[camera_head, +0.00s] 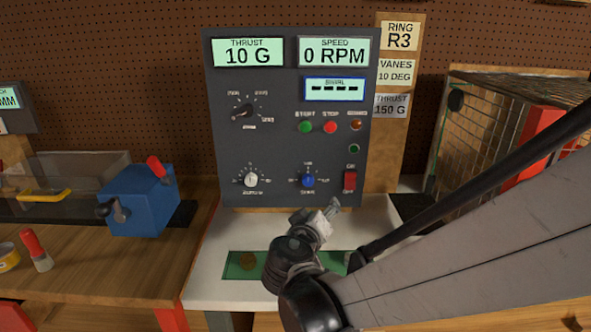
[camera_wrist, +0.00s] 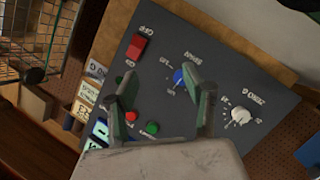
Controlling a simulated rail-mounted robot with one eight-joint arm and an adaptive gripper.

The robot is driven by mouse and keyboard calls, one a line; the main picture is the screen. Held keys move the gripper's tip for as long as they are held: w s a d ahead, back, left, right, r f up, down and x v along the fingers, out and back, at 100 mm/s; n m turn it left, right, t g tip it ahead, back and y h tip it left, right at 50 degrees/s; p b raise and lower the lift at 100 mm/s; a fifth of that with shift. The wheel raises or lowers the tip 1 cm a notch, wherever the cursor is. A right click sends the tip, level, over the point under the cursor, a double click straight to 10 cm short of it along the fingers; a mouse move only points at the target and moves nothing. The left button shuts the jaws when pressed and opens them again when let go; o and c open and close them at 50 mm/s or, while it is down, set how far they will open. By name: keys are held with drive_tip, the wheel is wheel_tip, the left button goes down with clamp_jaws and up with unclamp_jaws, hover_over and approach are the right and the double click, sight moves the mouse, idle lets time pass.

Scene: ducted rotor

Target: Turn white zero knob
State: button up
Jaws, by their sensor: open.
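The white zero knob (camera_head: 251,180) is at the lower left of the dark grey control panel (camera_head: 222,135), with a dial scale around it. In the wrist view the white knob (camera_wrist: 241,115) is at the right, outside my fingers. My gripper (camera_head: 330,210) is in front of the panel's lower edge, to the right of and below the white knob, and apart from it. In the wrist view my gripper (camera_wrist: 165,90) is open and empty. The blue knob (camera_wrist: 181,77) shows between and beyond its fingers.
The panel also carries the blue knob (camera_head: 307,180), a red switch (camera_head: 350,181), green (camera_head: 306,127) and red (camera_head: 330,127) buttons, and a black selector knob (camera_head: 244,112). The thrust display (camera_head: 248,52) reads 10 G. A wire cage (camera_head: 500,110) stands right, a blue block (camera_head: 138,200) left.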

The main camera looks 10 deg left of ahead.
sight(251, 182)
drive_tip(key=s+a+n+t+y+p, duration=0.35)
drive_tip(key=a+n+y, duration=0.3)
drive_tip(key=a, duration=1.15)
drive_tip(key=shift+n+g+h, duration=0.35)
drive_tip(key=shift+g, duration=0.1)
drive_tip(key=w, duration=0.4)
drive_tip(key=w+a, duration=0.1)
drive_tip(key=w, duration=0.3)
drive_tip(key=w+a, duration=0.1)
drive_tip(key=w, duration=0.3)
drive_tip(key=shift+w+a+r, duration=0.1)
drive_tip(key=shift+w+r, duration=0.1)
drive_tip(key=shift+w, duration=0.15)
drive_tip(key=shift+c, duration=0.3)
drive_tip(key=shift+b, duration=0.3)
clamp_jaws()
